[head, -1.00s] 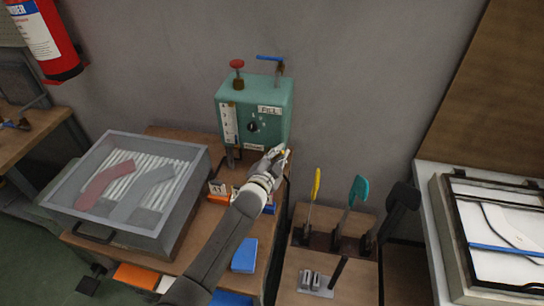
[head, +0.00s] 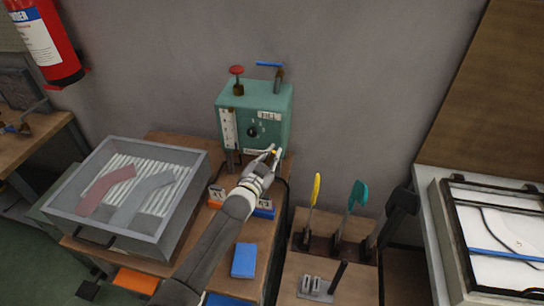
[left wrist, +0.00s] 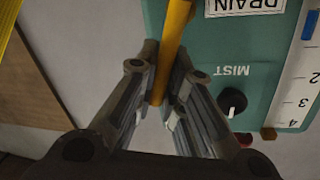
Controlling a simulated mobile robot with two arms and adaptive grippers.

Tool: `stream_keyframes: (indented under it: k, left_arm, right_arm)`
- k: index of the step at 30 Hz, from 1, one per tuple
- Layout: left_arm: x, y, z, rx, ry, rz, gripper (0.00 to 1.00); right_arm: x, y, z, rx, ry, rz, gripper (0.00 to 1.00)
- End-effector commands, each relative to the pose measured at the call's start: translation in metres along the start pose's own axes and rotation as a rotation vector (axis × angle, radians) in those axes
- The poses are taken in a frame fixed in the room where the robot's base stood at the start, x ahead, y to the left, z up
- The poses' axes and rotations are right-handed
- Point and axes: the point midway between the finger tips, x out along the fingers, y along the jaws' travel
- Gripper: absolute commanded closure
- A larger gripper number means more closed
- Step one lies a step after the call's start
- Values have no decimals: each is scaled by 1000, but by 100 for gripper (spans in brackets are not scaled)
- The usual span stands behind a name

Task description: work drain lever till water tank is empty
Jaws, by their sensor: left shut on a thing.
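The teal water tank (head: 265,105) stands against the wall, with a white gauge strip (head: 229,128) on its front. The gauge also shows upside down in the left wrist view (left wrist: 299,95), with a short blue band near its lower-numbered end. The yellow drain lever (left wrist: 172,45) passes between my left fingers, near the DRAIN label (left wrist: 243,5). My left gripper (head: 274,152) is at the tank's lower front right and shut on this lever. In the head view the fingers mostly hide the lever. My right gripper is out of view.
A red knob (head: 237,71) and a blue-handled valve (head: 269,65) top the tank. A grey glass-lidded box (head: 197,195) stands left. Upright yellow (head: 316,188) and teal (head: 357,195) tools stand on a wooden stand at right. A blue block (head: 244,260) lies near my arm.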

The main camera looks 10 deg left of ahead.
Motion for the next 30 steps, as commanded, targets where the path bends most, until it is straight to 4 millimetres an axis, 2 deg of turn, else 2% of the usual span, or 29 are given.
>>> stream_keyframes:
  k: [6, 7, 12, 23, 26, 30]
  left_arm:
    - [0, 0, 2, 2, -4, 1, 100]
    - [0, 0, 2, 2, -4, 1, 89]
    - [0, 0, 2, 2, -3, 1, 67]
    - [-2, 0, 1, 2, -1, 0, 67]
    - [-9, 0, 1, 2, -2, 0, 67]
    - [-28, 1, 1, 2, -1, 1, 67]
  right_arm:
    - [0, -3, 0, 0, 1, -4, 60]
    - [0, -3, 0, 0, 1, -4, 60]
    - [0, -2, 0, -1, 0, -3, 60]
    - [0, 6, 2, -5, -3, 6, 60]
    - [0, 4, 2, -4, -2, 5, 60]
    - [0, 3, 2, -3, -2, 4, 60]
